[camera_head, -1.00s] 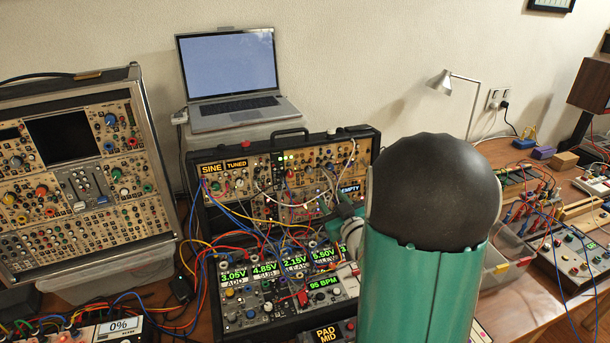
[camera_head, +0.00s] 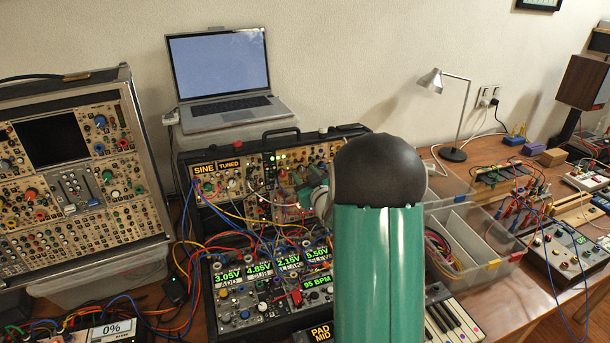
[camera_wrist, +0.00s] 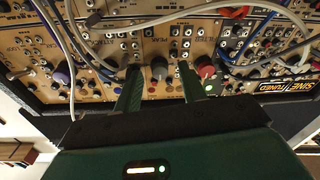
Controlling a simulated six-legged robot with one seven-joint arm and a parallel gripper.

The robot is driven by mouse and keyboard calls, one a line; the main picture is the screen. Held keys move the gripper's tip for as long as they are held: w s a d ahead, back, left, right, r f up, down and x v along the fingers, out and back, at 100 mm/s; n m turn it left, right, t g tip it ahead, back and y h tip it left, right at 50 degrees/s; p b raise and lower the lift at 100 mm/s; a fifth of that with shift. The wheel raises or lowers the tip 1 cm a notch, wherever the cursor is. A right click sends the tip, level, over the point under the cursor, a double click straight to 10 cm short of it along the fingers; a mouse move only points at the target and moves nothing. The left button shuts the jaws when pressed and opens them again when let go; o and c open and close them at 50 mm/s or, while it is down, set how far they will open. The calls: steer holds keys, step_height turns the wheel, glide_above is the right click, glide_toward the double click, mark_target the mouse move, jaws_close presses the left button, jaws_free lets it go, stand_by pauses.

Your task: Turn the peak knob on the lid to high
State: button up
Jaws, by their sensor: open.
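The case lid (camera_head: 322,153) stands upright behind the lower panel, with several module knobs and patch cables. In the wrist view the lid panel (camera_wrist: 110,50) appears turned over. A grey knob (camera_wrist: 158,68) sits between my fingers, with small lettering above it that seems to read PEAK; its pointer setting is too small to read. My gripper (camera_wrist: 160,76) is open, one finger on each side of this knob; I cannot tell whether they touch it. A red knob (camera_wrist: 206,67) is just right of the right finger. In the head view my gripper (camera_head: 310,192) is at the lid, partly hidden by my arm.
Loose patch cables (camera_head: 240,215) hang in front of the lid, and a white cable (camera_wrist: 70,60) crosses left of my fingers. The lower panel (camera_head: 272,285) with green displays lies below. A laptop (camera_head: 222,75) stands behind; a clear bin (camera_head: 480,255) is right.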

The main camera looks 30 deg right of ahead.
steer(key=shift+w, duration=0.3)
jaws_close()
